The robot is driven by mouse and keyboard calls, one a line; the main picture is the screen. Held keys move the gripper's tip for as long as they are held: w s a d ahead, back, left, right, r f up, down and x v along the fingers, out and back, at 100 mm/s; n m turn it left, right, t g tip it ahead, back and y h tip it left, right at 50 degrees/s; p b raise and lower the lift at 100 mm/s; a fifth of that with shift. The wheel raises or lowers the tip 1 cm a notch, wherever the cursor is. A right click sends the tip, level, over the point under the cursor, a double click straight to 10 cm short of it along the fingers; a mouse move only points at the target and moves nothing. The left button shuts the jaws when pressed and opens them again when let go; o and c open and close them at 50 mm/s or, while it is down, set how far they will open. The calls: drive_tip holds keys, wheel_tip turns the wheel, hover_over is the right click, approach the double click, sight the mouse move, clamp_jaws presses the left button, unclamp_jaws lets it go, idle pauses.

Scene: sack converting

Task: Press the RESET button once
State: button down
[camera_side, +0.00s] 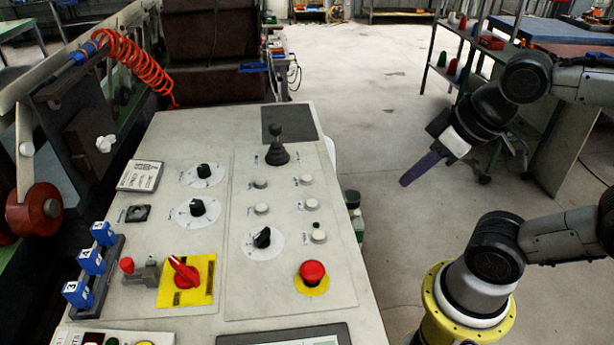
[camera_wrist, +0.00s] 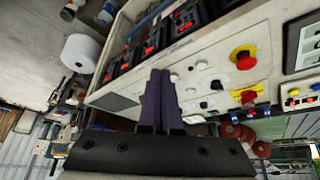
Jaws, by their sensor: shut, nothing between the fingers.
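The control panel (camera_side: 215,270) carries several pale round push buttons, including ones at the upper left (camera_side: 260,183), upper right (camera_side: 307,180), middle left (camera_side: 262,208), middle right (camera_side: 311,204) and lower right (camera_side: 319,236). Their labels are too small to read, so I cannot tell which is RESET. My gripper (camera_side: 405,182) is in the air to the right of the panel, apart from it, its purple fingers pointing down and left. In the wrist view the fingers (camera_wrist: 161,72) are together and empty, with the panel (camera_wrist: 270,25) beyond, appearing turned.
A black joystick (camera_side: 277,150) stands up at the panel's far end. A red mushroom button (camera_side: 312,272) sits near the pale buttons. Black rotary knobs (camera_side: 198,207), a red rotary switch (camera_side: 183,272) and blue numbered blocks (camera_side: 91,262) are further left. Open floor (camera_side: 365,100) lies behind.

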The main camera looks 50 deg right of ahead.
idle(0.5)
drive_tip(key=w+r+n+t, duration=0.2)
drive_tip(key=w+r+n, duration=0.15)
drive_tip(key=w, duration=0.25)
drive_tip(key=n+t, duration=0.2)
drive_tip(key=n, duration=0.3)
hover_over(307, 178)
drive_tip(key=s, duration=0.1)
wheel_tip(307, 178, down, 3)
drive_tip(key=shift+s+d+f, duration=0.1)
drive_tip(key=shift+d+f, duration=0.05)
drive_tip(key=shift+f, duration=0.15)
drive_tip(key=shift+f, duration=4.35)
drive_tip(key=shift+f, duration=0.1)
